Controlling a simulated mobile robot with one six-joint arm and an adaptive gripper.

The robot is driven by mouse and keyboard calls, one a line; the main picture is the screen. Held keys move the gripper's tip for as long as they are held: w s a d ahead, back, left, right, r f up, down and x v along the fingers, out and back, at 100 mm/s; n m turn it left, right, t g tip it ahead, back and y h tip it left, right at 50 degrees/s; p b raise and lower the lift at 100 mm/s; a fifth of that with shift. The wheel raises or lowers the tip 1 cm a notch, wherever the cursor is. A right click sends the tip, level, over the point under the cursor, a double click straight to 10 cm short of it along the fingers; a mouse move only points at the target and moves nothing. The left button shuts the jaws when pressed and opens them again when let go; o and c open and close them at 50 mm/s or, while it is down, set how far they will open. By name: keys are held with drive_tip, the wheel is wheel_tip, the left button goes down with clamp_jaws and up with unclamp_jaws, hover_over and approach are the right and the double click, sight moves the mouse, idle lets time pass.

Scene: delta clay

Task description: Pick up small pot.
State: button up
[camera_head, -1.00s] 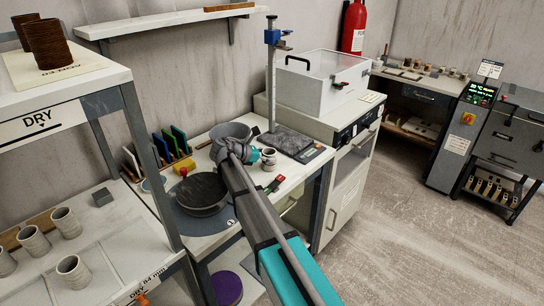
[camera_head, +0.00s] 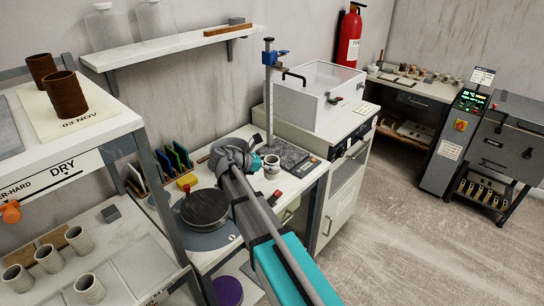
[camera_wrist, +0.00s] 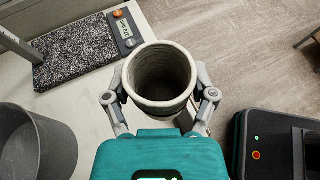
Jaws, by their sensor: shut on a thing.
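The small pot (camera_head: 271,167) is a pale grey, ribbed, open-topped cylinder near the front edge of the workbench, in front of the scale. In the wrist view the small pot (camera_wrist: 160,75) is seen from above, with its round mouth and empty-looking inside facing the camera. My gripper (camera_wrist: 160,98) is shut on it, one finger on each side of its outer wall. In the head view my gripper (camera_head: 258,164) reaches it from the left, partly hidden by my arm. I cannot tell whether the pot's base touches the bench.
The scale (camera_wrist: 125,35) with a speckled slab (camera_wrist: 76,53) lies beyond the pot. A grey bucket (camera_wrist: 35,145) stands to the left in the wrist view. A dark round wheel (camera_head: 205,208) is left of my arm. Open floor (camera_head: 420,220) lies right of the bench.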

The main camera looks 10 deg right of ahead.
drive_tip(key=s+r+p, duration=0.2)
drive_tip(key=s, duration=0.4)
drive_tip(key=shift+r, duration=0.35)
drive_tip(key=shift+s, duration=0.1)
drive_tip(key=shift+s, duration=0.15)
idle(0.3)
